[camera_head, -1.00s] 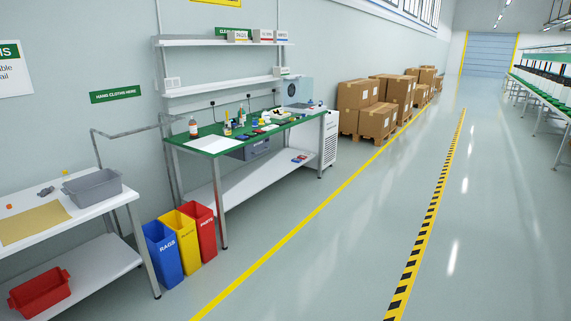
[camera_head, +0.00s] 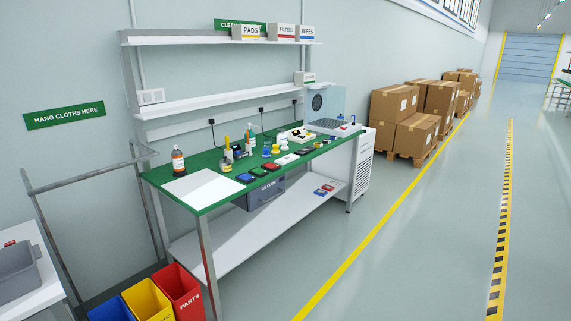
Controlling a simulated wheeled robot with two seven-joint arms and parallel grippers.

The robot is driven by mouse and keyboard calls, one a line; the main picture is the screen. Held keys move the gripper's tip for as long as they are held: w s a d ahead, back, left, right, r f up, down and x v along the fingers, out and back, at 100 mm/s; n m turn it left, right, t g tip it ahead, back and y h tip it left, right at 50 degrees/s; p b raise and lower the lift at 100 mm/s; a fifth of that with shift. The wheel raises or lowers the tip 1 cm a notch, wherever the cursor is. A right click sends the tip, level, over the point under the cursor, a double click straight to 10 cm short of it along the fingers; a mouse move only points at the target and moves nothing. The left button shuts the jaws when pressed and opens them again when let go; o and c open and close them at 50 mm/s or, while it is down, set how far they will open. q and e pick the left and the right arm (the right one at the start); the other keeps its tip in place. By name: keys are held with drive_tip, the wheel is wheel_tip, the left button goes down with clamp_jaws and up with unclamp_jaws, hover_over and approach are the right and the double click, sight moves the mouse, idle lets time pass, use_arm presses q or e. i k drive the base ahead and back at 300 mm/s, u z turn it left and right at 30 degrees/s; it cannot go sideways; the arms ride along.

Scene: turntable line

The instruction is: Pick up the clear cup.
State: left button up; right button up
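I cannot make out a clear cup for certain. The green-topped workbench (camera_head: 160,178) holds many small items that are too small to tell apart fully. A see-through enclosure (camera_head: 326,104) stands at the bench's far end. Neither of my grippers shows in the head view.
Blue, yellow and red bins (camera_head: 178,289) stand on the floor left of the bench. A grey tub (camera_head: 17,270) sits on a white table at the left edge. Cardboard boxes (camera_head: 415,133) stand beyond the bench. The floor to the right is clear.

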sight(266, 139)
drive_tip(key=u, duration=0.1)
drive_tip(key=i, duration=2.15)
drive_tip(key=u, duration=0.1)
